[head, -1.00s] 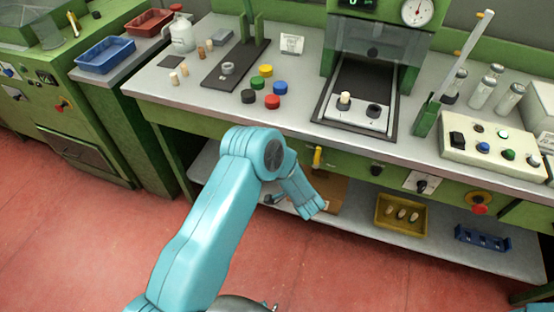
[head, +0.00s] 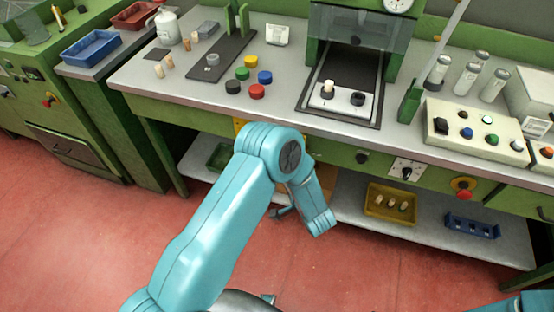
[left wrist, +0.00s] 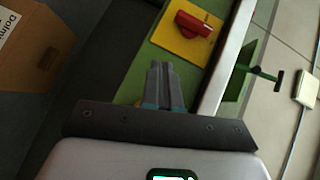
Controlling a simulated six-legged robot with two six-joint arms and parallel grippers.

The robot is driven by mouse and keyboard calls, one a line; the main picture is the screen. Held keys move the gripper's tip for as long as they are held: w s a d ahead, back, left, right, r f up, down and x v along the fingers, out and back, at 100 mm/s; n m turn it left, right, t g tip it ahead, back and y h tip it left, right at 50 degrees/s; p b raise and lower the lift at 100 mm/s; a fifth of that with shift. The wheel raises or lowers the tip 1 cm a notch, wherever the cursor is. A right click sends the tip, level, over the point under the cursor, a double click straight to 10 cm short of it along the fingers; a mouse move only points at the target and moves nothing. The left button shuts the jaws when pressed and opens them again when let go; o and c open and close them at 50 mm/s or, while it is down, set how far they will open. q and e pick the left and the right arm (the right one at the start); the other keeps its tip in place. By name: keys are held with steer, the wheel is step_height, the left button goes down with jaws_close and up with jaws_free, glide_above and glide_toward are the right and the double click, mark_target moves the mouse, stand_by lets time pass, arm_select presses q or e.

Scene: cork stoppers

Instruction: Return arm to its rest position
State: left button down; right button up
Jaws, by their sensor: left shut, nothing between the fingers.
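My left arm comes in from the bottom left of the head view, bent at the elbow in front of the bench. My left gripper (left wrist: 160,66) shows in the left wrist view with its fingers together and nothing between them. In the head view it is mostly hidden behind my forearm. A pale cork stopper (head: 328,87) stands on the plate of the bench machine. Several more lie in a yellow tray (head: 377,211) on the lower shelf. My right gripper is not in view.
A red switch on a yellow plate (left wrist: 162,40) and a cardboard box (left wrist: 30,50) show near the left gripper in the wrist view. The bench's front edge and lower shelf (head: 345,213) lie beyond my arm. A blue rack (head: 472,229) stands on the shelf. The red floor is clear.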

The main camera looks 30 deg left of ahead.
arm_select(q)
steer(key=shift+v, duration=0.85)
steer(key=shift+f, duration=0.25)
